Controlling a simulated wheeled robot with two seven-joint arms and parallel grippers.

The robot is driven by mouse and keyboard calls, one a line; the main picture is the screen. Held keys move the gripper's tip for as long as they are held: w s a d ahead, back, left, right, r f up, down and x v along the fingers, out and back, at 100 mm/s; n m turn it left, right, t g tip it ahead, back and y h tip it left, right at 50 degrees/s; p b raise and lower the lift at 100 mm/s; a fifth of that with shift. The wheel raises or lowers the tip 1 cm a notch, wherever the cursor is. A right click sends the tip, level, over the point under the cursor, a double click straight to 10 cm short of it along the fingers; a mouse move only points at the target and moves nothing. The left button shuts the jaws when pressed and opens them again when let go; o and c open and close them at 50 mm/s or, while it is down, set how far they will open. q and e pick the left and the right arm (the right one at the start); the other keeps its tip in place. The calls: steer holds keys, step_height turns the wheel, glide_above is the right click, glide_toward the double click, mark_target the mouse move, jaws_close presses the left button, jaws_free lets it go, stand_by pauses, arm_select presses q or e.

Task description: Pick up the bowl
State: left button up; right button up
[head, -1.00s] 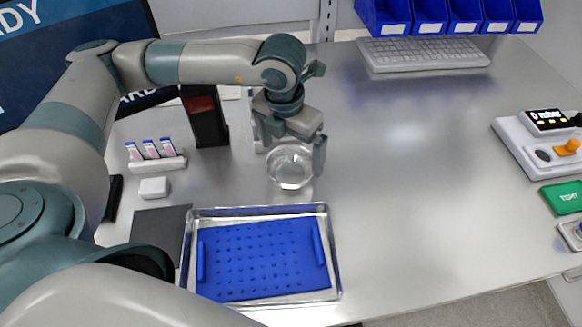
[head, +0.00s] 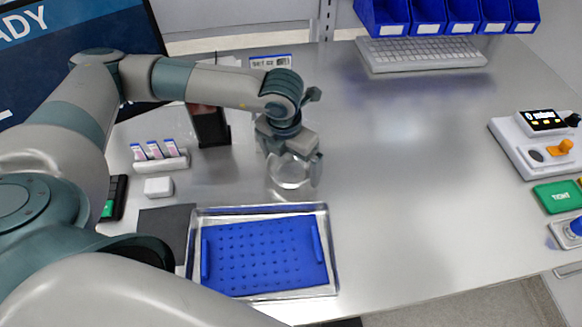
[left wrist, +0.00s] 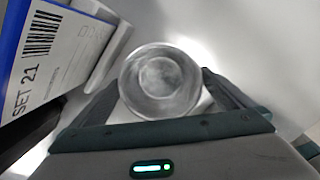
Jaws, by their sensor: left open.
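The clear glass bowl (head: 290,174) stands on the metal table behind the tray in the head view. In the left wrist view the round bowl (left wrist: 160,80) shows from above, between the fingers. My left gripper (head: 294,172) is open and low over the bowl, with one finger on each side of it. In the left wrist view the left gripper's fingers (left wrist: 160,92) flank the bowl. Whether they touch its wall I cannot tell. The gripper hides part of the bowl's rim in the head view.
A metal tray (head: 333,270) with a blue perforated mat (head: 265,256) lies in front of the bowl. A dark holder (head: 209,126) and a rack of slides (head: 160,161) stand to the left. A labelled card (left wrist: 45,60) is close by.

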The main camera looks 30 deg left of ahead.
mark_target(292, 175)
arm_select(q)
steer(key=c, duration=0.8)
arm_select(e)
steer(key=shift+d, duration=0.1)
arm_select(q)
steer(key=shift+r, duration=0.1)
steer(key=shift+c, duration=0.2)
steer(key=shift+r+b, duration=0.6)
steer(key=shift+r, duration=0.1)
steer(key=shift+d+r+b, duration=0.2)
steer(key=shift+r+b, duration=0.55)
steer(key=shift+r, duration=0.5)
arm_select(e)
step_height(292, 175, down, 5)
steer(key=b, duration=0.3)
arm_select(q)
steer(key=s+d+r, duration=0.1)
steer(key=d+r, duration=0.6)
steer(key=d, duration=0.4)
steer(key=shift+s+b, duration=0.4)
arm_select(e)
steer(key=w+a+t, duration=0.1)
steer(key=w+a, duration=0.1)
steer(key=w, duration=0.4)
steer(key=shift+w+a+r+t+y, duration=0.2)
steer(key=shift+a+t+y, duration=0.1)
steer(key=shift+t, duration=0.1)
